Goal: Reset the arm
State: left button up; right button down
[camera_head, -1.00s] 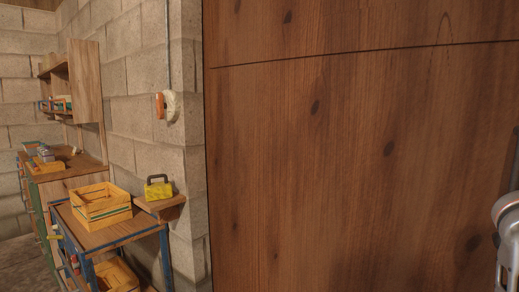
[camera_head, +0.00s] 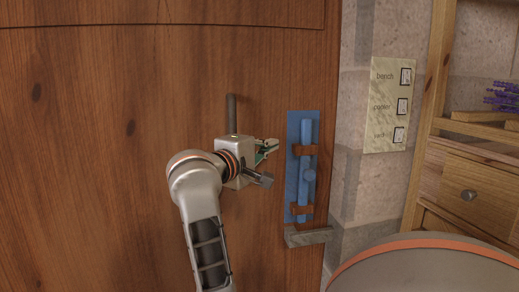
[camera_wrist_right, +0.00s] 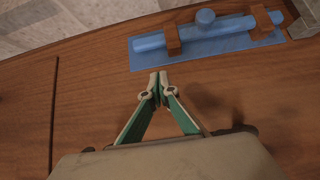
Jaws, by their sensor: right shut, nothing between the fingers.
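My right arm reaches up from the lower middle of the head view. Its gripper (camera_head: 272,147) is in front of the wooden door (camera_head: 90,150), just left of the blue bolt (camera_head: 308,175). In the right wrist view the gripper's fingertips (camera_wrist_right: 158,80) meet, with nothing between them. The blue bolt (camera_wrist_right: 208,38) lies beyond the fingertips there, apart from them. Its rod sits in brown brackets on a blue plate and has a round knob. My left gripper is not in view.
A dark vertical bar handle (camera_head: 232,114) is on the door behind the gripper. A grey block (camera_head: 308,236) sits below the bolt. A labelled switch panel (camera_head: 390,105) is on the stone wall. A wooden shelf unit with a drawer (camera_head: 472,192) stands at the right.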

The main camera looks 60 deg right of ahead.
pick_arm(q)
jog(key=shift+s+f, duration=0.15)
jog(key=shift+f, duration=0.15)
pick_arm(e)
jog(key=a, duration=0.3)
jog(key=shift+w+a+f, duration=0.1)
jog(key=shift+w+a, duration=0.2)
jog(key=shift+w, duration=0.05)
